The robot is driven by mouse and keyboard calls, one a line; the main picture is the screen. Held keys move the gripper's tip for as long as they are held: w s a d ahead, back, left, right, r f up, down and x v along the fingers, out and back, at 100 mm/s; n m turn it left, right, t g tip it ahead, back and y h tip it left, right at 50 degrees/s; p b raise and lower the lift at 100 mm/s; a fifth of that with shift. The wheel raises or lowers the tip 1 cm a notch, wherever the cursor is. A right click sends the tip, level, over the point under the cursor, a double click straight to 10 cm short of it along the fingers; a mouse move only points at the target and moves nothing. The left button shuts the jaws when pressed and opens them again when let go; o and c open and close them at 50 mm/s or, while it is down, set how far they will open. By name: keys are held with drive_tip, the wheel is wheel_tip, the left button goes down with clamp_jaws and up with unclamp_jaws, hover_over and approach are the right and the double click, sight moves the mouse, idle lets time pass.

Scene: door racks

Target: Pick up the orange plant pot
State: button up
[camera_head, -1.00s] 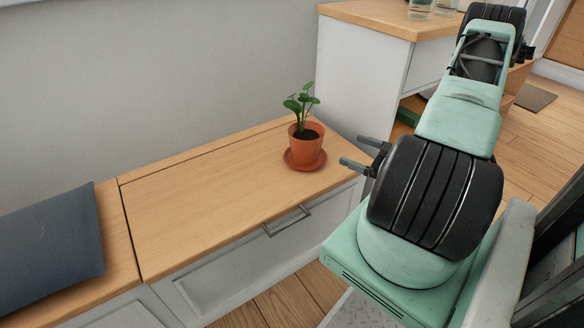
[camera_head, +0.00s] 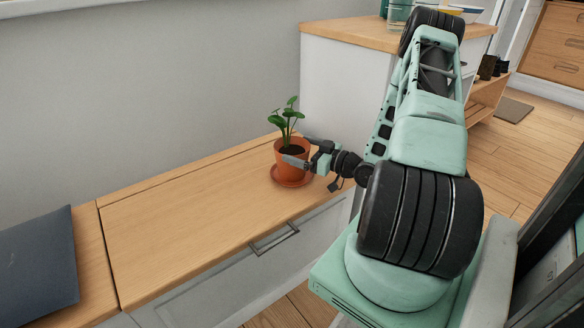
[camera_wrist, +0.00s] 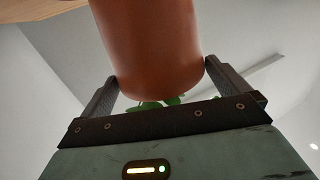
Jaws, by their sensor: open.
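The orange plant pot (camera_head: 284,157) stands upright on its saucer (camera_head: 291,177) on the wooden bench top, with a green plant (camera_head: 287,122) in it. My gripper (camera_head: 302,152) reaches it from the right, with its two fingers on either side of the pot near the rim. In the wrist view the pot (camera_wrist: 148,45) fills the upper middle, between the two open fingers of my gripper (camera_wrist: 155,85). Whether the fingers touch the pot cannot be told. Some leaves (camera_wrist: 160,102) show behind the gripper's bar.
The bench top (camera_head: 190,220) is clear to the left of the pot, up to a dark cushion (camera_head: 38,260). A white cabinet (camera_head: 335,90) with a wooden top stands behind and right of the pot. A drawer handle (camera_head: 274,238) juts from the bench front.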

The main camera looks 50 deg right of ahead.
sight(292, 152)
drive_tip(key=w, duration=0.3)
drive_tip(key=shift+w+a+b, duration=0.2)
drive_tip(key=shift+a+b, duration=0.05)
drive_tip(key=shift+b, duration=0.05)
drive_tip(key=shift+r, duration=0.1)
drive_tip(key=c, duration=1.5)
drive_tip(key=shift+r, duration=0.1)
drive_tip(key=shift+c, duration=1)
